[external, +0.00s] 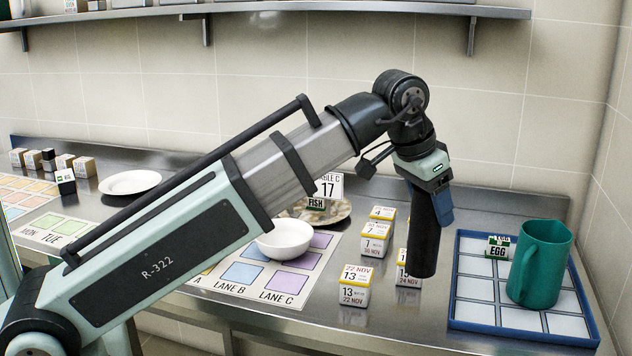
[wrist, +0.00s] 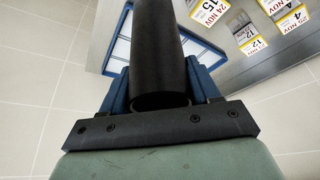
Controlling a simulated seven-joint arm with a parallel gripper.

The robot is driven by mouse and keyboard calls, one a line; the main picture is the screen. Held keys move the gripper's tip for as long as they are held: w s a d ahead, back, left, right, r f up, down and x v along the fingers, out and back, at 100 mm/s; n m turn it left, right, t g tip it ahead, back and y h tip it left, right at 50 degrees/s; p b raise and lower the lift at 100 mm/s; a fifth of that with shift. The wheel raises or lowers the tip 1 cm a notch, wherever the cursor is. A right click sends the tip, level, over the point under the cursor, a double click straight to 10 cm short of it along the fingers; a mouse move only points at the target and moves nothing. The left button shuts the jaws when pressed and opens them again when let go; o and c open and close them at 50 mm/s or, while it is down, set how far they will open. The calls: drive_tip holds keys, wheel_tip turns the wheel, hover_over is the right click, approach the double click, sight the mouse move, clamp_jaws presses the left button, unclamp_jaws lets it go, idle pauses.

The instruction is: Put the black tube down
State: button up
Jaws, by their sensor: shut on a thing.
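The black tube (external: 423,235) hangs upright from my gripper (external: 432,200) in the external view. Its lower end shows in front of the white date blocks, left of the blue tray; I cannot tell how far it is above the counter. In the wrist view the tube (wrist: 158,55) runs away from between the blue fingers of my gripper (wrist: 160,90), which are shut on it. One date block (external: 404,270) is partly hidden behind the tube.
The blue-rimmed tray (external: 470,327) holds a teal pitcher (external: 540,265) and an egg-labelled block (external: 498,246). More date blocks (external: 355,286) stand left of the tube. Bare counter (external: 400,325) shows at the front.

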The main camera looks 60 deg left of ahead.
sight(415, 215)
drive_tip(key=shift+f+n, duration=0.15)
drive_tip(key=shift+n, duration=0.15)
drive_tip(key=shift+f, duration=5.05)
drive_tip(key=o, duration=1.5)
drive_tip(key=shift+c, duration=0.2)
drive_tip(key=shift+v, duration=6.2)
drive_tip(key=shift+w+d, duration=0.15)
